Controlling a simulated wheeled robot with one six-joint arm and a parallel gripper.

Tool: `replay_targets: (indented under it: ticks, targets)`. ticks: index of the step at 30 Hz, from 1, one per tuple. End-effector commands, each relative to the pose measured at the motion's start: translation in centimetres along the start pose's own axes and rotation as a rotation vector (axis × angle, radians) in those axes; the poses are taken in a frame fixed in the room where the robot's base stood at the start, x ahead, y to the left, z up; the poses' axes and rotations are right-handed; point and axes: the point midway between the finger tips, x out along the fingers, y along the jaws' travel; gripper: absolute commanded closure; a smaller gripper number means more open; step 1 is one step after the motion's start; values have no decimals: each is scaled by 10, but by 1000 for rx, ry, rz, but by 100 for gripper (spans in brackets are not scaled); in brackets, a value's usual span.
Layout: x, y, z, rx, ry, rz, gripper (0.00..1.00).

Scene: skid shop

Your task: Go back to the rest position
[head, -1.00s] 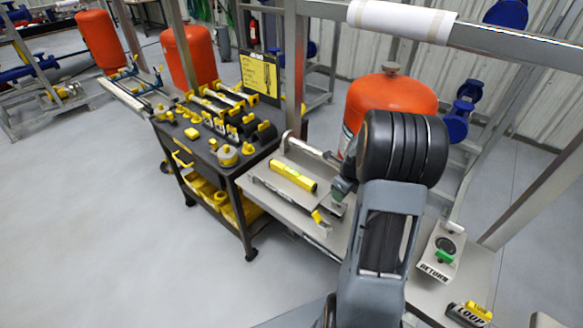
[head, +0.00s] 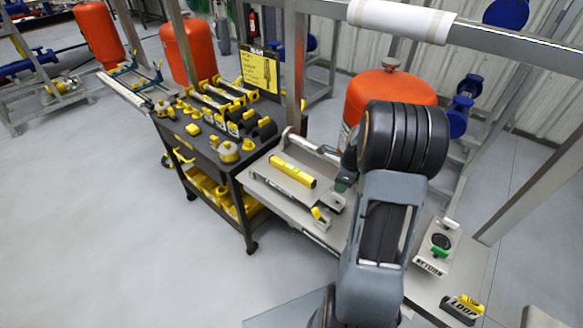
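My arm rises from the bottom of the head view in front of the grey bench (head: 425,290), with its thick dark joint in front of an orange tank (head: 388,96). My gripper is not clearly visible; the arm's own links hide its fingers. A small dark part of the arm shows left of the joint, close to the bench's grey tray (head: 262,177). A yellow level (head: 293,172) lies on that tray. I cannot tell whether anything is held.
A black tool cart (head: 247,207) with yellow-handled tools stands left of the bench. A RETURN stand (head: 437,250) and a LOOP block (head: 462,309) sit on the bench at right. A metal frame post (head: 294,70) rises behind. The floor at left (head: 90,220) is clear.

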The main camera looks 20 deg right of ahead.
Motion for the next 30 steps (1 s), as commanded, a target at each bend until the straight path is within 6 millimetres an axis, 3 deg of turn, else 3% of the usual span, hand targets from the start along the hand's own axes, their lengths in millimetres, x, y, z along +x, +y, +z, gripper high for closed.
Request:
replay_targets:
  ticks: [17, 20, 24, 30]
  targets:
    - [0, 0, 0, -61, 0, 2, 65]
    - [0, 2, -1, -206, 3, 13, 65]
    - [4, 26, -9, -546, 16, 75, 65]
    - [-40, 84, 15, -1276, 47, 79, 65]
